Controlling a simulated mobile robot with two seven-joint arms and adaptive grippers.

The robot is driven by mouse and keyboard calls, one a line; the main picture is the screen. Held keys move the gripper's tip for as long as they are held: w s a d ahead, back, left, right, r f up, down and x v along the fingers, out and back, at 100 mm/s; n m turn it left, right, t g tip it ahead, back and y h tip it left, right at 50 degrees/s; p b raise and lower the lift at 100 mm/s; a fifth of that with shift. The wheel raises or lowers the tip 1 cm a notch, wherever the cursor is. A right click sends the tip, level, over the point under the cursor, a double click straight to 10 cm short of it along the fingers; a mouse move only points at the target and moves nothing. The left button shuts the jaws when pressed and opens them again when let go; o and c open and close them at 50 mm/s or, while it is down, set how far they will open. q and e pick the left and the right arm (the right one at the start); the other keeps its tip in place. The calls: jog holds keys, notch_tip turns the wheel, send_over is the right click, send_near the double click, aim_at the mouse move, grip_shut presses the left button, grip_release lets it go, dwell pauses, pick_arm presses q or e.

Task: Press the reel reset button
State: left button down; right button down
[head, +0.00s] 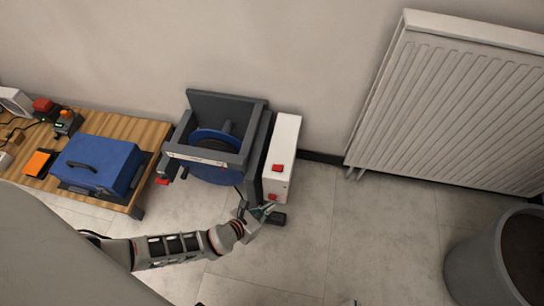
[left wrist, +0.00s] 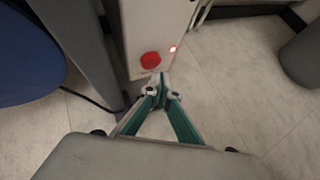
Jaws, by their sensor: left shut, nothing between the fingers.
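A white control box (head: 282,150) stands on the right side of the dark reel frame (head: 228,100), which carries a blue reel (head: 216,150). One red button (head: 277,168) is on its upper part and another red button (head: 272,197) is low on its front end. In the left wrist view a round red button (left wrist: 150,60) sits near the box's bottom edge, beside a small lit red light (left wrist: 172,49). My left gripper (head: 268,208) is shut and empty, its tips (left wrist: 159,80) close in front of this button. I cannot tell whether they touch it. My right gripper is out of view.
A wooden bench (head: 148,143) with a blue case (head: 98,165) and small devices stands at left. A white radiator (head: 450,105) is on the wall at right, with a grey bin (head: 475,265) below. The floor between is clear.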

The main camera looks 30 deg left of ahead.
pick_arm(q)
jog(key=shift+w, duration=0.1)
jog(key=shift+w+a, duration=0.15)
jog(key=shift+w, duration=0.15)
jog(key=shift+w+a, duration=0.15)
jog(key=shift+w, duration=0.35)
dwell(1.0)
jog(key=shift+s+d, duration=0.3)
jog(key=shift+s, duration=0.6)
